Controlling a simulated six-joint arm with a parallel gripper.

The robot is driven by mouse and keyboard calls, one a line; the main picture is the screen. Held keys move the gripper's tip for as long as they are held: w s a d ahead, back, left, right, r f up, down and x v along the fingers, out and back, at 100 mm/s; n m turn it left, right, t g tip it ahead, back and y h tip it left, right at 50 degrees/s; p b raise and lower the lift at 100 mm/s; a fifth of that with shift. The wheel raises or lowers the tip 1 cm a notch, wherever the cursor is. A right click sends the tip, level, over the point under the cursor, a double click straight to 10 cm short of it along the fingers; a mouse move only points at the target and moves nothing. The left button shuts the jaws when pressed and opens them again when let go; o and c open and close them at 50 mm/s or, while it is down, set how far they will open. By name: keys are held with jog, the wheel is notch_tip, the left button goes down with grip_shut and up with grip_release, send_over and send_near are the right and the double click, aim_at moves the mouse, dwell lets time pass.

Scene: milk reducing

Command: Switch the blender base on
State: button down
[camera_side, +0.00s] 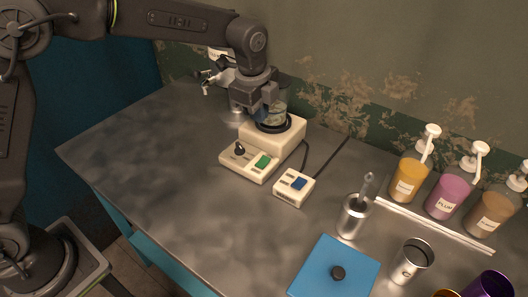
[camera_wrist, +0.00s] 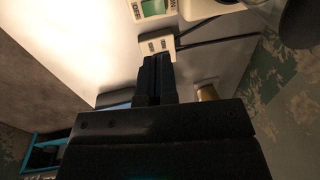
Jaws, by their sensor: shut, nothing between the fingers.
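The cream blender base (camera_side: 290,137) stands on the table in the middle of the side view, with a dark knob (camera_side: 239,149) and a green switch (camera_side: 262,161) on its front panel. A clear jar (camera_side: 280,101) stands on it, partly hidden by my gripper (camera_side: 260,110). The gripper is above the back of the base, its fingertips hard to make out there. In the wrist view my gripper (camera_wrist: 155,62) is shut and empty, overlapping the small switch box (camera_wrist: 157,45). The base's green part (camera_wrist: 153,7) is at that view's top edge. The switch positions are too small to tell.
A small cream box with a blue switch (camera_side: 298,183) sits right of the base, with dark cables behind it. Further right are a metal cup with a tool (camera_side: 352,217), a blue board (camera_side: 320,270), a steel cup (camera_side: 409,262) and pump bottles (camera_side: 407,177). The table's left is clear.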

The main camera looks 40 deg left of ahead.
aim_at(261, 162)
jog(key=shift+f, duration=0.1)
jog(key=f, duration=0.4)
jog(key=w+f, duration=0.1)
jog(key=f, duration=0.4)
jog(key=w+f, duration=0.1)
jog(key=f, duration=0.3)
jog(key=shift+w+f, duration=0.1)
jog(key=shift+f, duration=0.25)
jog(key=shift+f, duration=0.3)
jog(key=shift+s, duration=0.8)
jog(key=shift+r, duration=0.15)
